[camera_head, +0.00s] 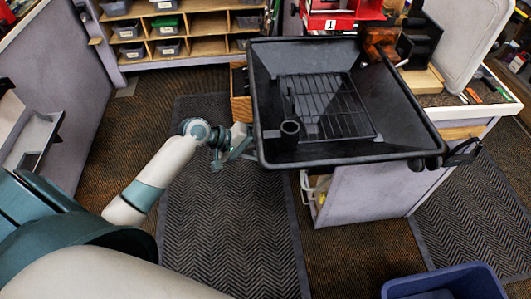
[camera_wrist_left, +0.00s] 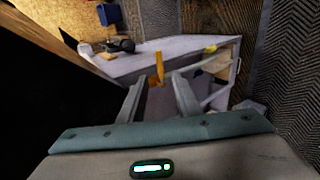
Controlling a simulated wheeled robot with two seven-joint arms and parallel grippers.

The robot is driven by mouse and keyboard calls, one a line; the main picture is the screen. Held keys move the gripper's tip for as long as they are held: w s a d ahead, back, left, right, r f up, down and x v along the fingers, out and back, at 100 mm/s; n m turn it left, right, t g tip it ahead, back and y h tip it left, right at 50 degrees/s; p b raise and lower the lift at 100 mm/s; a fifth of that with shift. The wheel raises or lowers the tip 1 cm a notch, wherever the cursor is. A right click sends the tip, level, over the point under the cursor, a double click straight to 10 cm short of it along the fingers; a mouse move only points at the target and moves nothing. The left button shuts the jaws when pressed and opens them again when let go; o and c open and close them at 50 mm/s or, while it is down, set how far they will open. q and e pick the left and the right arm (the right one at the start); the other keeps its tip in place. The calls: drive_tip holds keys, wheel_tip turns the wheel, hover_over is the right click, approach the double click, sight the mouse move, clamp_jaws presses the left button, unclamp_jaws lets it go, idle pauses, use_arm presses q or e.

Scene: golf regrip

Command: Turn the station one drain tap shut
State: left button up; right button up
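In the left wrist view, an upright yellow-orange lever (camera_wrist_left: 158,68), which looks like the drain tap handle, stands beyond my left gripper (camera_wrist_left: 159,84). The two fingers are apart, and the lever shows between their tips. I cannot tell if they touch it or how far it is turned. In the head view my left gripper (camera_head: 243,147) is low beside the left edge of the black basin (camera_head: 400,108). The basin hides the tap there, and its fingertips are partly hidden. My right gripper is not in view.
A red box (camera_head: 331,22) marked 1 stands behind the basin. A grey cabinet (camera_head: 370,190) stands below it. A blue bin (camera_head: 445,283) is at the lower right. A dark mat (camera_head: 225,225) covers open floor in front. Shelves with bins (camera_head: 205,22) stand at the back.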

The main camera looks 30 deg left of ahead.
use_arm(q)
drive_tip(key=shift+s+a+r, duration=0.35)
drive_tip(key=shift+a+r, duration=0.1)
idle(0.3)
drive_tip(key=s+a+f+y, duration=0.2)
drive_tip(key=f, duration=0.8)
drive_tip(key=s+a+f+g+y, duration=0.1)
drive_tip(key=s+a+f+y, duration=0.15)
drive_tip(key=f, duration=0.75)
drive_tip(key=s+a+f+y, duration=0.1)
drive_tip(key=s+a+f, duration=0.15)
drive_tip(key=f, duration=0.75)
drive_tip(key=s+f+m+g+y, duration=0.2)
drive_tip(key=s+f+m+y, duration=0.1)
drive_tip(key=s+f, duration=1.2)
drive_tip(key=s+d+f+m+g, duration=0.1)
drive_tip(key=s+d+f+m, duration=0.1)
drive_tip(key=s, duration=0.6)
drive_tip(key=s+d+f+m, duration=0.2)
drive_tip(key=s+d+f, duration=0.1)
drive_tip(key=s, duration=0.6)
drive_tip(key=s+d+f+m+g, duration=0.1)
drive_tip(key=s+d+f+m, duration=0.1)
drive_tip(key=s+f, duration=0.3)
drive_tip(key=s+d, duration=0.1)
drive_tip(key=s, duration=0.3)
drive_tip(key=shift+m+g, duration=0.3)
drive_tip(key=shift+m, duration=0.1)
drive_tip(key=shift+d+y, duration=0.1)
drive_tip(key=shift+y, duration=0.15)
